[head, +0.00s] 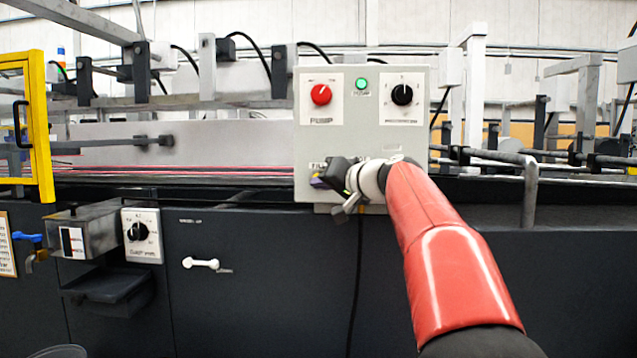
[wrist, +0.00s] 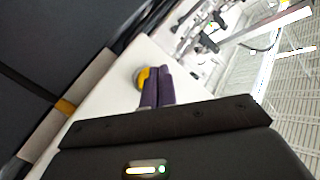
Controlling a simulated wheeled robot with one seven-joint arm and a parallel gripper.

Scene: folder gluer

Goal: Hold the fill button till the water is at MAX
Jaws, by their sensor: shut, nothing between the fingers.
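The grey control panel (head: 345,130) carries a partly covered label that seems to start with "FILL". My gripper (head: 318,183) is at the panel's lower left, hiding what sits under that label. In the wrist view my gripper's purple fingers (wrist: 157,72) are shut together with nothing between them. A yellow round button (wrist: 140,77) shows right beside the fingertips, partly covered by them. I cannot tell whether they touch or press it. A metal box (head: 100,230) with a black-and-white window (head: 72,242) is at the lower left; I cannot read a water level or MAX mark.
The panel also has a red knob (head: 321,94), a lit green lamp (head: 361,84) and a black knob (head: 402,94). A black dial (head: 138,232) is beside the metal box. A yellow guard frame (head: 40,130) stands at the left. Machine rails run behind the panel.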

